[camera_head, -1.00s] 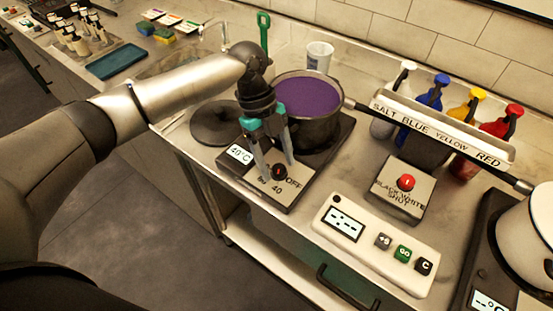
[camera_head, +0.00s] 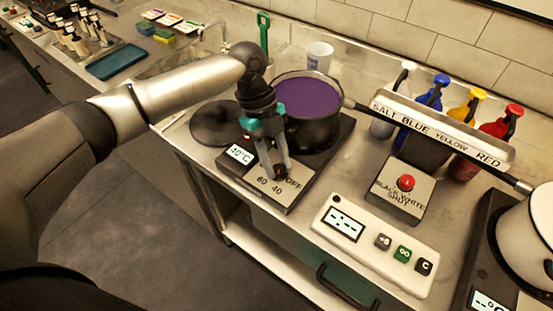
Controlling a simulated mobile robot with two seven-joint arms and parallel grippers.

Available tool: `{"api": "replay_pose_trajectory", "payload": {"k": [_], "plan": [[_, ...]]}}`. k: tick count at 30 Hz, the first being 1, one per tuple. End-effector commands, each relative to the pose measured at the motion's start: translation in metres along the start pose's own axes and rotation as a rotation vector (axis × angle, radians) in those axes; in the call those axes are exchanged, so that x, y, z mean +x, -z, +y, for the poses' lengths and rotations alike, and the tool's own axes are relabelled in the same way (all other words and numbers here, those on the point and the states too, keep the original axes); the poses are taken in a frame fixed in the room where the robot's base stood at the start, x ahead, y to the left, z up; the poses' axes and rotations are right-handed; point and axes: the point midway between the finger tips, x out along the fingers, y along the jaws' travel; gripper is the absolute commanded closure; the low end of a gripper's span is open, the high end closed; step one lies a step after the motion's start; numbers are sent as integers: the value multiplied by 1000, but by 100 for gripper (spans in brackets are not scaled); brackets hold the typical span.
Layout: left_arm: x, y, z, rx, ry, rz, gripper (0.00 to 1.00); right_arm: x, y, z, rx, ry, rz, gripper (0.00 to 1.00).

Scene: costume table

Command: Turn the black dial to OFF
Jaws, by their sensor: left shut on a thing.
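My left gripper (camera_head: 275,170) comes down from above and is shut on the dial. Its fingers hide most of the dial, so I cannot tell which label it points to. My right gripper is not in view.
A dark pot (camera_head: 307,110) of purple liquid stands on the hot plate, close behind my left gripper. A timer box (camera_head: 375,246) and a red-button box (camera_head: 402,190) are to the right. A round black lid (camera_head: 213,122) lies at the left.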

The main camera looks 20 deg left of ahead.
Motion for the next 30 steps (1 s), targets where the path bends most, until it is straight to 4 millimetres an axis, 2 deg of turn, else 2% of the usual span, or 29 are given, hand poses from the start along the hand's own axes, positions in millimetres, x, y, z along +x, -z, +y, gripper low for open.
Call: {"api": "replay_pose_trajectory", "payload": {"k": [8, 30], "plan": [[-3, 1, 2, -67, 25, 1, 100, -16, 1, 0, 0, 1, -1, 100], [-4, 5, 7, -657, 267, 3, 100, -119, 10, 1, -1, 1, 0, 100]]}}
